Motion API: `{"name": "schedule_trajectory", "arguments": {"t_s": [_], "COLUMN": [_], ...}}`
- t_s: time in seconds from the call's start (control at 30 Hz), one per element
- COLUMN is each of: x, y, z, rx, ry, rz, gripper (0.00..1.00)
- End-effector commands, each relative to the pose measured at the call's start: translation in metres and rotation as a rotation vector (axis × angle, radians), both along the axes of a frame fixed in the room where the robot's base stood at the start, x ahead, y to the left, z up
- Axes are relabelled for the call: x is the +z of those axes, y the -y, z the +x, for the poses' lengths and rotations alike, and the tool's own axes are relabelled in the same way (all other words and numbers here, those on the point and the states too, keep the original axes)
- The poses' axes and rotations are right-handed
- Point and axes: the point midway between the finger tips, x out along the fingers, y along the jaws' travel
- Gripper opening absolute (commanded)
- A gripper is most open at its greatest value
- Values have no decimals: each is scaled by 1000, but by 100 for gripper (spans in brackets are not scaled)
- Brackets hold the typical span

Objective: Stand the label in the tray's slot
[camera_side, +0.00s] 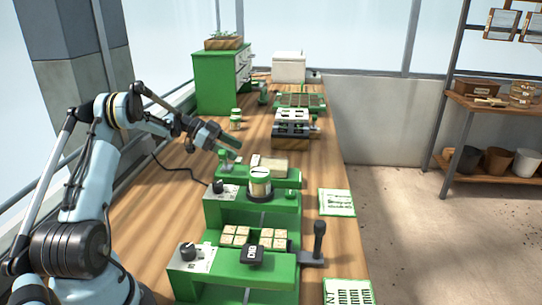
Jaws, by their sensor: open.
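My gripper (234,148) is above the left part of the bench, beside the middle green machine. Its jaws are open, and I see nothing held between them. A small white upright piece (255,160) stands close to its right; it may be the label, but it is too small to be sure. A tray with tan square cells (255,237) sits in the near green machine. Another green tray with dark cells (301,101) lies at the far end of the bench. I cannot make out a slot in either tray.
A green machine with a round canister (260,184) stands mid-bench. A black lever (319,240) rises at the near right. Printed green-edged sheets (337,202) lie along the right edge. A green cabinet (216,82) stands far left. Bare wood shows left of the machines.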

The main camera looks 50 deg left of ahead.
Motion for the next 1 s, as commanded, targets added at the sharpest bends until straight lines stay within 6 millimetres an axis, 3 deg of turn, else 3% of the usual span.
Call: {"name": "schedule_trajectory", "arguments": {"t_s": [0.3,0.33,1.0], "x": [22,23,21], "y": [-29,-30,-30], "z": [-29,-30,-36], "rx": [0,0,-1], "ry": [-1,-1,0], "rz": [1,0,0], "gripper": [67,71,72]}}
